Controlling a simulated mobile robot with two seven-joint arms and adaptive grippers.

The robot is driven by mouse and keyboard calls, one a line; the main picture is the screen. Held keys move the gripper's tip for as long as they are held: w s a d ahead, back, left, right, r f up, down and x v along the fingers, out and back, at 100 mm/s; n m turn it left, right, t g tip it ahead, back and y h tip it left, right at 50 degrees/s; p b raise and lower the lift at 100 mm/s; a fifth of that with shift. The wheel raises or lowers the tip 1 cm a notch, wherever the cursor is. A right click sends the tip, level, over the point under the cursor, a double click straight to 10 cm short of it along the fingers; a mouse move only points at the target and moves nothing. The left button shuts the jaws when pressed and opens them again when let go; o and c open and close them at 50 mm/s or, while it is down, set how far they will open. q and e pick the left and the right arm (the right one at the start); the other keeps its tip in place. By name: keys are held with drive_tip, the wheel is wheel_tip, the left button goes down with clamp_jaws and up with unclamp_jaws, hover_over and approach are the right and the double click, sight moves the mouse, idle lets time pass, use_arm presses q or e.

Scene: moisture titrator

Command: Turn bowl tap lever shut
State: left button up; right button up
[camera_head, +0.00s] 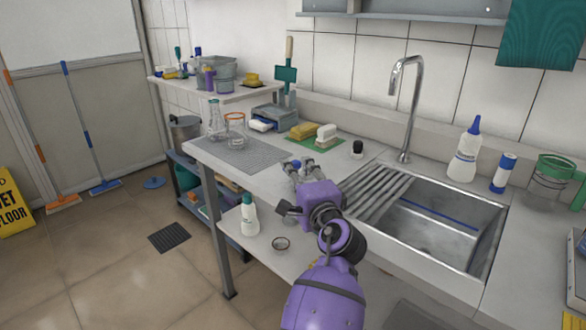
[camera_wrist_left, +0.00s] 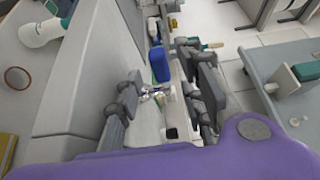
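The chrome gooseneck tap (camera_head: 408,85) stands behind the steel sink bowl (camera_head: 430,236) in the head view. I cannot make out a separate lever on it. My left gripper (camera_head: 299,168) is over the counter, left of the ribbed drainer (camera_head: 377,192) and well apart from the tap. In the left wrist view, the left gripper's (camera_wrist_left: 163,98) two dark fingers stand apart with a gap between them. It looks open and empty. The tap does not show clearly in the left wrist view. My right gripper is not in view.
A small black-topped item (camera_head: 357,149) stands between drainer and wall. Right of the tap stand a white blue-capped bottle (camera_head: 465,153) and a green-lidded jar (camera_head: 551,180).

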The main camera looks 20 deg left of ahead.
use_arm(q)
drive_tip(key=v, duration=0.7)
drive_tip(key=shift+s, duration=0.15)
